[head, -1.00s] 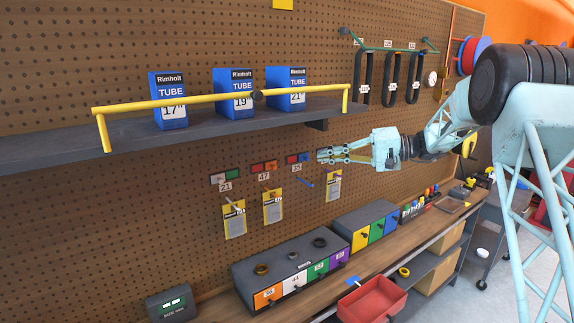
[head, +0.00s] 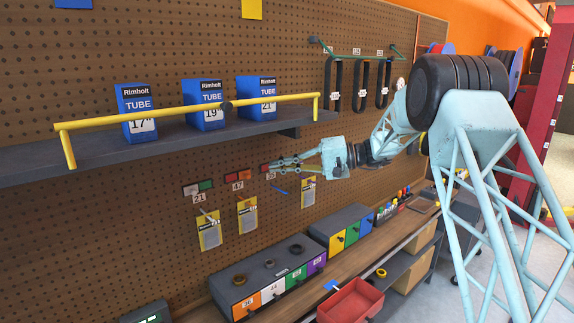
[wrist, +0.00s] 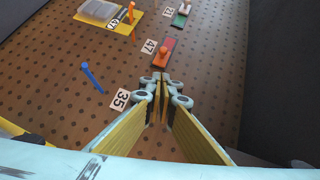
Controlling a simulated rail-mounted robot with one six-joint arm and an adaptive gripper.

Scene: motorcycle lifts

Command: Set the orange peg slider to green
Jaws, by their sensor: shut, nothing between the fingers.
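The slider above the orange peg, labelled 47 (head: 238,176), is on the pegboard in the head view, with a red part at left and an orange part at right. In the wrist view the slider (wrist: 168,45) shows red and orange with an orange knob, just beyond my fingertips; no green shows on it. The orange peg (wrist: 131,17) sticks out of the board, up and left of it. My gripper (head: 266,167) is shut and empty, in front of the slider labelled 35, which it mostly hides. It also shows in the wrist view (wrist: 162,85).
A slider labelled 21 (wrist: 182,13) shows green beyond. A blue peg (wrist: 92,77) sticks out left of my gripper. A shelf with a yellow rail (head: 200,108) hangs above the sliders. Coloured drawers (head: 268,292) and a red bin (head: 350,303) stand below.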

